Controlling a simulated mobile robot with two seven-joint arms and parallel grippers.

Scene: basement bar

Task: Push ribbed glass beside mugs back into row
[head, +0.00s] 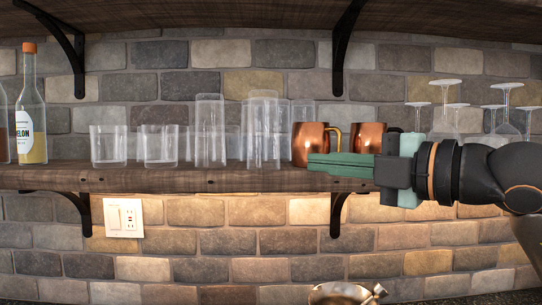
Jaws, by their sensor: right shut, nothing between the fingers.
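Clear glasses stand in a row on the wooden shelf (150,180). Tall glasses stand left of the copper mugs; the ribbed glass (262,135) appears to be the nearest one, just left of the left copper mug (302,145), close to the shelf's front edge. A second copper mug (369,138) stands to the right, partly behind my arm. My right gripper (310,163) reaches in from the right with green fingers shut and empty. Its tip is in front of the left mug, right of the ribbed glass; I cannot tell whether it touches either. My left gripper is not in view.
Two short glasses (108,146) stand on the left part of the shelf. Bottles (31,115) stand at the far left. Upside-down stemmed glasses (507,110) stand at the right, behind my arm. Black brackets and an upper shelf (200,12) are above. A metal vessel (340,293) is below.

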